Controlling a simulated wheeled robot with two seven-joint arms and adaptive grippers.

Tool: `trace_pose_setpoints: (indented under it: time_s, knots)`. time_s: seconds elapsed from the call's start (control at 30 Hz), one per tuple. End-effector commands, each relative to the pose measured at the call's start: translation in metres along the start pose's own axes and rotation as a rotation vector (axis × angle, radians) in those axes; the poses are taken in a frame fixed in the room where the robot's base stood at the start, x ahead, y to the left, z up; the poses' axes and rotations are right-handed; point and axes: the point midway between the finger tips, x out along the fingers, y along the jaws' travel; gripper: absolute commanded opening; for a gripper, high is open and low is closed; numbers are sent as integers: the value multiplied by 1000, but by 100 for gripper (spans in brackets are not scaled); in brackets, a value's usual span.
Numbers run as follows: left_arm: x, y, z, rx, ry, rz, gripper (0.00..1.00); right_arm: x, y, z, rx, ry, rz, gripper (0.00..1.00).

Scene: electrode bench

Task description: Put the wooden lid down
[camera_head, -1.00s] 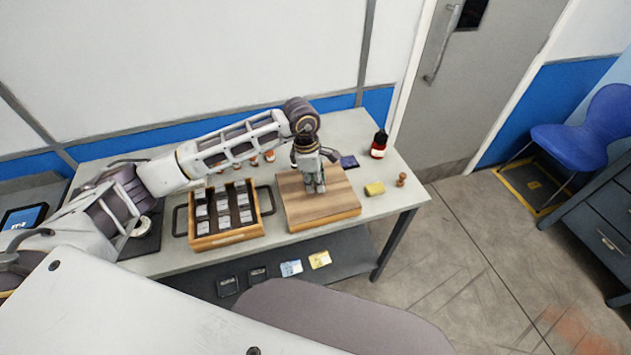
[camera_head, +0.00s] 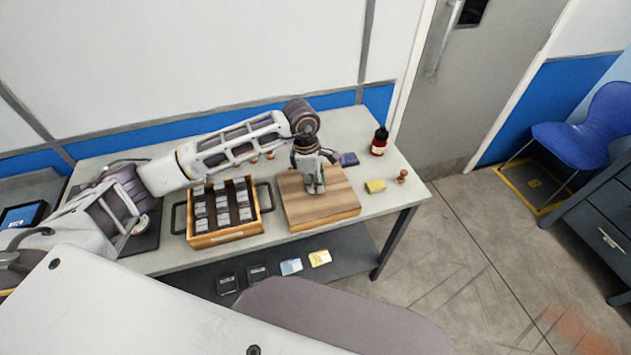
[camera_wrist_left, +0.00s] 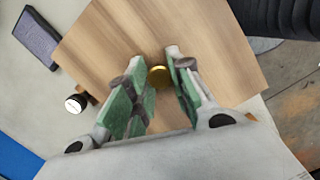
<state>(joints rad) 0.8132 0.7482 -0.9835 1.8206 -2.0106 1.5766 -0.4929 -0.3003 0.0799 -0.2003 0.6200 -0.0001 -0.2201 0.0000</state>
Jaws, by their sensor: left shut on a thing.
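The wooden lid (camera_head: 338,196) is a striped brown square board at the right half of the bench, beside the wooden box. It lies about level; I cannot tell whether its underside touches the bench top. My left gripper (camera_head: 316,188) points down over its middle. In the left wrist view the gripper (camera_wrist_left: 158,88) has its green-padded fingers at either side of the lid's small brass knob (camera_wrist_left: 158,76), shut on it. The lid (camera_wrist_left: 225,60) fills much of that view. My right gripper is not in view.
An open wooden box (camera_head: 227,238) with several cells stands left of the lid. A dark block (camera_head: 348,159), a red bottle (camera_head: 379,142), a yellow sponge (camera_head: 375,186) and a small wooden knob-shaped piece (camera_head: 402,176) stand behind and right of the lid. The bench's front edge is close.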

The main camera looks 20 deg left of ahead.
Motion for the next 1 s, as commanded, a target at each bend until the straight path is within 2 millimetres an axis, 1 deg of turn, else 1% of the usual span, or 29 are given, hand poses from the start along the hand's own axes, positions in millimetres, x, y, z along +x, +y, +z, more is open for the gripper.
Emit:
trace_pose_setpoints:
  time_s: [0.1,0.13,0.27,0.3,0.73,1.0]
  knots:
    - [2,0,0,0,-1,1,0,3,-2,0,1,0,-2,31]
    - [2,0,0,0,0,0,24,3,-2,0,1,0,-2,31]
    - [2,0,0,0,0,0,41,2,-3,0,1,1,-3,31]
    - [2,0,0,0,0,0,43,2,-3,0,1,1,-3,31]
    - [0,0,0,0,0,0,43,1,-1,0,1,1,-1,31]
    - [-7,0,1,0,0,-1,43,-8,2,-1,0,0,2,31]
